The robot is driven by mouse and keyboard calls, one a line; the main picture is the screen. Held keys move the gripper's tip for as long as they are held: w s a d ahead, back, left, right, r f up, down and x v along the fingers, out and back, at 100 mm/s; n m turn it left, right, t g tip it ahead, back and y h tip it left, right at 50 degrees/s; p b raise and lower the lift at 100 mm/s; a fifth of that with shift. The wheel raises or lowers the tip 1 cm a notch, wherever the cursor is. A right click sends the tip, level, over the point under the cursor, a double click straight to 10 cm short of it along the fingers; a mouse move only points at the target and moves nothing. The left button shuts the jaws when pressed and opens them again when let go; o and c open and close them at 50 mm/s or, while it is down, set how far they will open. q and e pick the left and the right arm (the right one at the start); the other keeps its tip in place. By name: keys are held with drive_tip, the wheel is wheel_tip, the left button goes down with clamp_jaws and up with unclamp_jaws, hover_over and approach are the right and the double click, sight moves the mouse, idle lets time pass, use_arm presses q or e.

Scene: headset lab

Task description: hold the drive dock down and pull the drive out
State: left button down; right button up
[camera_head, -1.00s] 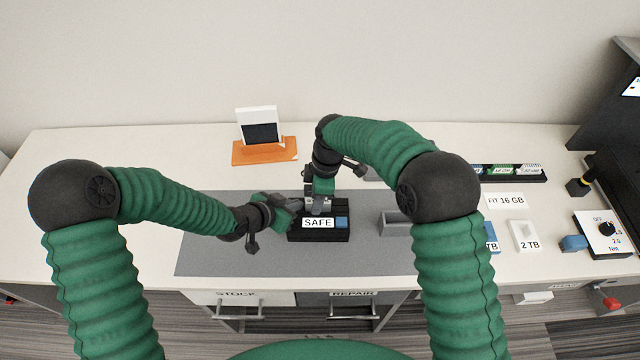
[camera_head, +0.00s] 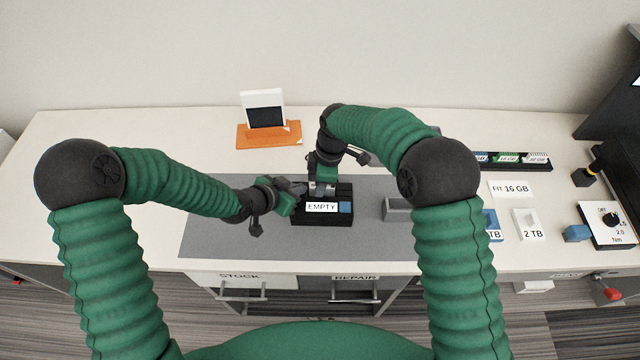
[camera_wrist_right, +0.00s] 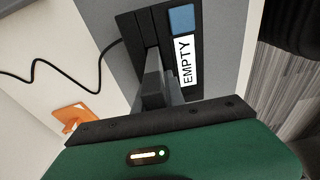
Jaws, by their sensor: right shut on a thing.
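The black drive dock (camera_head: 325,219) sits on the grey mat. Its label (camera_head: 321,207) reads EMPTY, beside a blue square (camera_head: 345,208). In the right wrist view the dock (camera_wrist_right: 128,30) shows slots and the same label (camera_wrist_right: 185,62). My right gripper (camera_head: 321,188) is over the dock's back left part, shut on the drive, which is mostly hidden by the fingers; the fingers (camera_wrist_right: 160,85) show in the wrist view. I cannot tell how far the drive is above its slot. My left gripper (camera_head: 296,191) is at the dock's left side; its jaw opening is unclear.
An orange stand (camera_head: 268,135) with a white-framed screen stands behind. A grey open tray (camera_head: 397,211) is right of the dock. A black cable (camera_wrist_right: 60,85) runs from the dock. White and blue drives and a dial box (camera_head: 605,222) are at the right. The mat's front left is clear.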

clamp_jaws()
use_arm(q)
drive_tip(key=shift+f, duration=0.1)
use_arm(e)
drive_tip(key=shift+r, duration=3.3)
